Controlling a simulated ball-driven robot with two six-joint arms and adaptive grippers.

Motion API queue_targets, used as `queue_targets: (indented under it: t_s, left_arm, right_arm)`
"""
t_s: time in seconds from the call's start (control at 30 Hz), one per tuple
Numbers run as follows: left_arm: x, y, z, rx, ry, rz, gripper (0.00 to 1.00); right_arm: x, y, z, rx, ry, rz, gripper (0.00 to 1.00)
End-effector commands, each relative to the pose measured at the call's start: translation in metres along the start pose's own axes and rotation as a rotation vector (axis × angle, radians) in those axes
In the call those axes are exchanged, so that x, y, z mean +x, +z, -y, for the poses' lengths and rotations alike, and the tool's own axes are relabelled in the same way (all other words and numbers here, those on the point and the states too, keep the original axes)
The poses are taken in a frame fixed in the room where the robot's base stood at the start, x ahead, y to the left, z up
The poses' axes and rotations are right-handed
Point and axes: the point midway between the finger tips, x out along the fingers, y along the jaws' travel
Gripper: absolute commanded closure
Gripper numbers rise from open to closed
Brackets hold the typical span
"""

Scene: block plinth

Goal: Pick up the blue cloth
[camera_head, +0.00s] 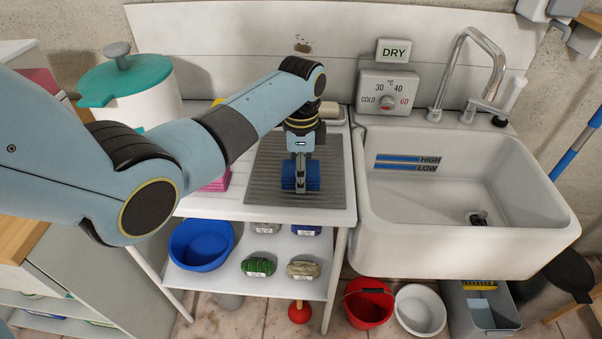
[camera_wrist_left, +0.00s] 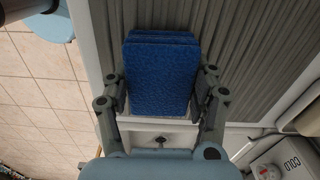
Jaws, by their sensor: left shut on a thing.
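The blue cloth (camera_head: 313,177) is a folded stack on the grey ribbed mat (camera_head: 262,183) left of the sink in the head view. In the left wrist view the blue cloth (camera_wrist_left: 160,72) fills the space between the fingers. My left gripper (camera_head: 300,182) comes down from above and is shut on the cloth, with a finger on each side in the left wrist view (camera_wrist_left: 161,88). I cannot tell whether the cloth touches the mat or is just above it. My right gripper is not in view.
A white sink (camera_head: 450,250) with a tap (camera_head: 497,62) stands to the right. A white pot with a teal lid (camera_head: 125,77) is behind my left arm. A blue basin (camera_head: 201,246) and several bundles lie on the lower shelf. A red bucket (camera_head: 369,303) is on the floor.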

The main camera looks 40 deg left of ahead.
Motion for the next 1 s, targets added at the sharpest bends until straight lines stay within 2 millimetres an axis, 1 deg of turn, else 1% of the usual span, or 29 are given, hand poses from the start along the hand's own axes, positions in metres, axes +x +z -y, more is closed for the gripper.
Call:
queue_targets:
  t_s: [0.03,0.1,0.47,0.57,0.63,0.77,0.8,1.0]
  left_arm:
    - [0.0,0.0,0.0,0.0,0.0,0.0,0.61]
    - [0.0,0.0,0.0,0.0,0.0,0.0,0.69]
    - [-0.003,0.0,0.0,0.0,-0.001,0.0,0.69]
    - [-0.011,0.0,0.001,0.0,-0.002,-0.001,0.69]
    - [-0.02,0.0,0.001,0.0,-0.002,-0.001,0.69]
    - [-0.044,-0.001,0.001,0.0,-0.005,-0.002,0.69]
    - [-0.047,-0.009,-0.01,0.002,0.001,-0.005,0.69]
    - [-0.075,-0.037,-0.048,0.002,0.001,-0.006,0.69]
  right_arm:
    - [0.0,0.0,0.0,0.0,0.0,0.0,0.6]
    - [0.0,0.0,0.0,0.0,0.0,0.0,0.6]
    - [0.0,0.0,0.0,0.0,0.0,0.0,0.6]
    - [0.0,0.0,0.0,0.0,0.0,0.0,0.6]
    - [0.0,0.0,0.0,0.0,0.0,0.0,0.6]
    - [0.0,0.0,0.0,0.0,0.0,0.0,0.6]
    - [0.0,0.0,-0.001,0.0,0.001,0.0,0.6]
    - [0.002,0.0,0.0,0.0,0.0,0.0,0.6]
